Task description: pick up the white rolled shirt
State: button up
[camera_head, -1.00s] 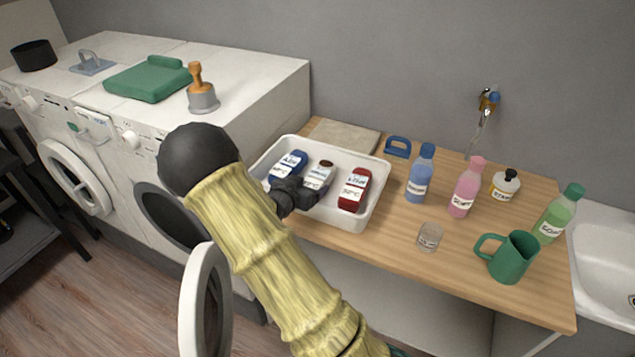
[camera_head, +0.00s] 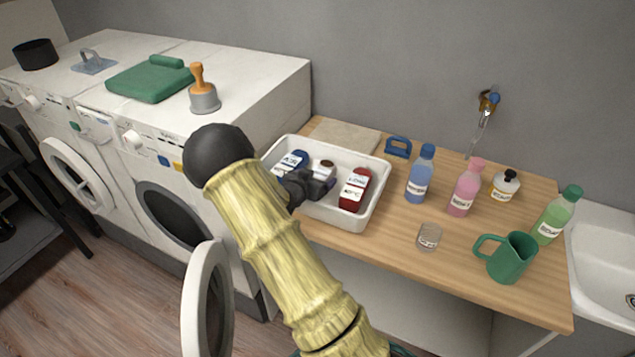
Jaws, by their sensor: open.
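I cannot make out a white rolled shirt in the head view. A white tray (camera_head: 349,218) on the wooden counter holds three labelled items: a blue one (camera_head: 293,160) on the left, a brownish one with a pale label (camera_head: 324,168) in the middle, and a red one (camera_head: 355,191) on the right. My dark gripper (camera_head: 318,187) is over the tray, in front of the middle item and hiding most of it. The jaws are open; their fingers are small and dark here, and I cannot tell whether they touch anything.
Right of the tray stand a blue bottle (camera_head: 420,175), a pink bottle (camera_head: 465,188), a glass jar (camera_head: 428,237), a green mug (camera_head: 509,258) and a green bottle (camera_head: 555,217). A folded beige cloth (camera_head: 345,138) lies behind the tray. An open washer door (camera_head: 207,305) is low beside my arm.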

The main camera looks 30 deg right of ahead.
jog(key=shift+s, duration=0.1)
jog(key=c, duration=1.1)
jog(key=shift+r, duration=0.15)
jog(key=shift+c, duration=0.2)
notch_tip(320, 180, up, 10)
